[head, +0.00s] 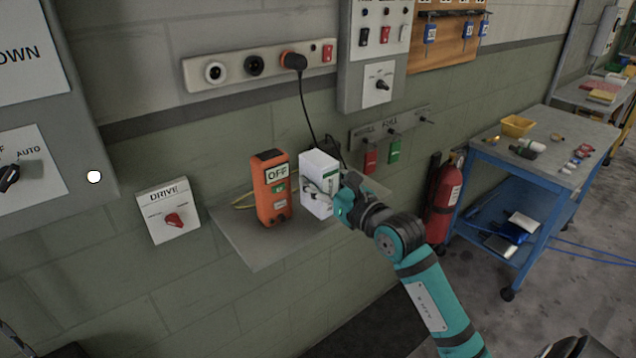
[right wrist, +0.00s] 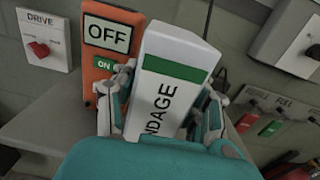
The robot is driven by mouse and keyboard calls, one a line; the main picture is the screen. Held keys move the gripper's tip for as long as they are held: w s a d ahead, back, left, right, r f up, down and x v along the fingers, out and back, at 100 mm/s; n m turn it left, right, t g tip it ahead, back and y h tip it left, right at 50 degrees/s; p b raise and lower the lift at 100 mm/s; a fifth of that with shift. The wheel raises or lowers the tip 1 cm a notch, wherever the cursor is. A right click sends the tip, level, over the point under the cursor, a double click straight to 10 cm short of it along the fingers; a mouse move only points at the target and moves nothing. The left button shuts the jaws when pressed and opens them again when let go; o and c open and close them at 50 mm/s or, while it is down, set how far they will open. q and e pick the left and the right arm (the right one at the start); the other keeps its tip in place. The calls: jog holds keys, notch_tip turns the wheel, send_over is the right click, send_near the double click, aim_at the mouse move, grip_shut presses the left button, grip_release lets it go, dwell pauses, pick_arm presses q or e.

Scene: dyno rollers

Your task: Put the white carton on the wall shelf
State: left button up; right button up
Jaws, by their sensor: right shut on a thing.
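The white carton (head: 318,170) with a green band is in my right gripper (head: 325,190), at the wall shelf (head: 262,250). In the right wrist view the carton (right wrist: 178,70) shows its green band and the letters "NDAGE", and stands slightly tilted between the two fingers of the right gripper (right wrist: 165,105). The gripper is shut on it. The carton's lower end is over or on the shelf; I cannot tell whether it touches. My left gripper is not in view.
An orange device (head: 270,190) marked OFF stands on the shelf just left of the carton. A black cable (head: 303,105) hangs from the socket strip (head: 225,70) behind. A fire extinguisher (head: 443,200) and a blue cart (head: 540,160) are to the right. The shelf's front left is bare.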

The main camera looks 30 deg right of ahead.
jog(key=w, duration=0.1)
jog(key=w+d, duration=0.1)
jog(key=shift+w+d+f, duration=0.15)
jog(key=shift+w+d, duration=0.1)
jog(key=shift+w, duration=0.15)
jog(key=f, duration=0.2)
jog(key=f+p, duration=0.1)
jog(key=shift+w+d, duration=0.15)
jog(key=shift+w, duration=0.1)
jog(key=shift+f, duration=0.3)
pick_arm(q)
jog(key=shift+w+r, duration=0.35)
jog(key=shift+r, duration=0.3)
pick_arm(e)
jog(key=shift+f, duration=0.15)
jog(key=o, duration=1.2)
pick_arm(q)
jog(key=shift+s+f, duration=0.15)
